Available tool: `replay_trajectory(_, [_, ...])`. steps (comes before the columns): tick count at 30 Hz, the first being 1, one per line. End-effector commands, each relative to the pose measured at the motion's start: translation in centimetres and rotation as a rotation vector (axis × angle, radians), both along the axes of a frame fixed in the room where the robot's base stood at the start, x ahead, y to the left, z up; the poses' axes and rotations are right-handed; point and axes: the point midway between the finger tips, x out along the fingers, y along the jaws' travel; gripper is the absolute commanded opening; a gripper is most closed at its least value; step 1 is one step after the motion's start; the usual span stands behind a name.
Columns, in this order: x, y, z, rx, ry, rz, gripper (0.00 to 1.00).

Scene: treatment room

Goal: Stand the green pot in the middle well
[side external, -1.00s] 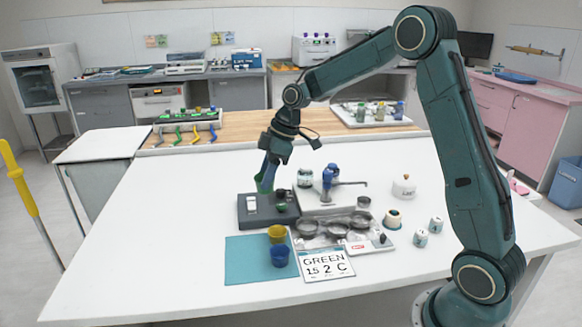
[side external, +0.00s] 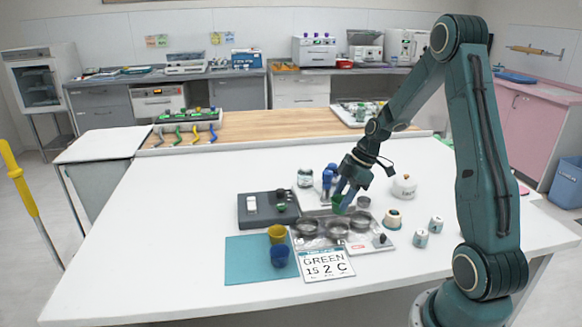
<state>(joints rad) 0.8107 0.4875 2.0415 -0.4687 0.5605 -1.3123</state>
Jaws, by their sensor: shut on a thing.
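The green pot (side external: 338,203) is between the fingers of my gripper (side external: 345,197), which is shut on it. The gripper is tilted down to the left and holds the pot above the rear of a light tray. The tray (side external: 379,240) carries several round metal wells, including a left well (side external: 304,229), a middle well (side external: 336,229) and a right well (side external: 359,221). The pot appears behind and above the middle well, apart from it. The fingers hide part of the pot.
A dark block (side external: 252,220) stands left of the tray. A blue-topped item (side external: 329,177) is close behind the gripper; white jars stand right.

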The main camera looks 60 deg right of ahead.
Motion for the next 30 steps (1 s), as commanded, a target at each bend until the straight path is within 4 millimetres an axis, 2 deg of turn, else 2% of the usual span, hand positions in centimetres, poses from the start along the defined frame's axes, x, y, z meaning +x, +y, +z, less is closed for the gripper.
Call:
replay_trajectory(14, [-0.1, 0.0, -1.0, 0.002, 0.002, 0.000, 0.26])
replay_trajectory(30, [0.0, 0.0, -4.9, 0.002, 0.002, 0.000, 0.26])
